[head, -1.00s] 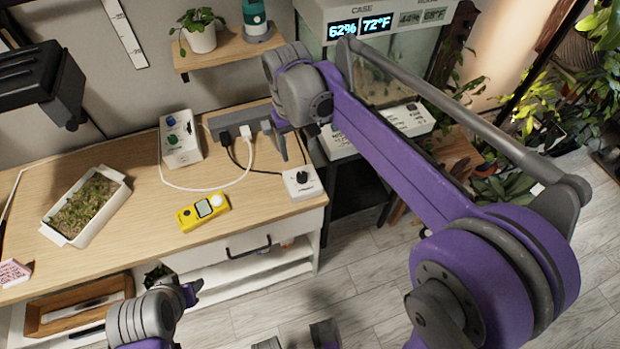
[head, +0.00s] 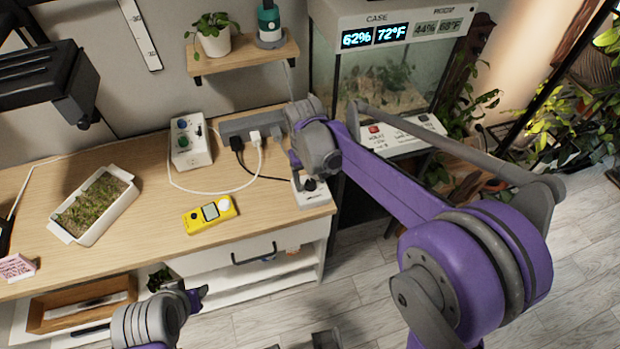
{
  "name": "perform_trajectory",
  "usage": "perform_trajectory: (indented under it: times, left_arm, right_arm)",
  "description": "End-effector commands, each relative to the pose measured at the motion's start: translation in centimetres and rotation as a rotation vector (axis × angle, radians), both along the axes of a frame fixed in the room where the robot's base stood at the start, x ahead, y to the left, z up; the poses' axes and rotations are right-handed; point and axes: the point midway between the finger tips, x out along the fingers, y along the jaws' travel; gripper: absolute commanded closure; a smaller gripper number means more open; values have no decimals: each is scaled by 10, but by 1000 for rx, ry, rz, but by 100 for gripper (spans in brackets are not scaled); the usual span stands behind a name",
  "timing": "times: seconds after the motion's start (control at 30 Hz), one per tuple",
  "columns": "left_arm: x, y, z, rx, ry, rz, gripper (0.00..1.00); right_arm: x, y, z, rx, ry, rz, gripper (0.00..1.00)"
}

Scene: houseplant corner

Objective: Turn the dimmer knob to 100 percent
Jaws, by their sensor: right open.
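The dimmer is a small white box (head: 314,198) at the right front corner of the wooden bench, with a round black knob (head: 309,184) on top. Its percent marks are too small to read. My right gripper (head: 301,178) is low over the dimmer, pointing down, and partly covers the box and knob. It is open; I cannot tell whether its fingers touch the knob. My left gripper (head: 197,298) shows only partly, low in front of the bench and away from the dimmer; its jaw opening is not clear.
A white box with green and blue knobs (head: 190,152), a grey power strip (head: 238,127) with plugs and cords, and a yellow meter (head: 210,214) lie on the bench (head: 150,240). A seedling tray (head: 95,205) is at left. A glass case (head: 392,75) stands behind the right arm.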

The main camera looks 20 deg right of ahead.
Motion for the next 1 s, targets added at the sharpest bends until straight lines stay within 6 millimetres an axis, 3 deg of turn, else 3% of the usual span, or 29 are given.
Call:
perform_trajectory:
  times: [0.07, 0.4, 0.77, 1.0]
  left_arm:
    - [0, 0, 0, 0, 0, 0, 55]
    - [0, 0, 0, 0, 0, 0, 55]
    - [0, 0, 0, 0, 0, 0, 55]
    - [0, 0, -1, 0, 0, 0, 55]
  right_arm:
    - [0, 0, 0, 0, 0, 0, 37]
    - [0, 0, 0, 0, 0, 0, 98]
    - [0, 0, 0, 0, 0, -24, 100]
    - [1, 0, 0, 0, 0, -139, 100]
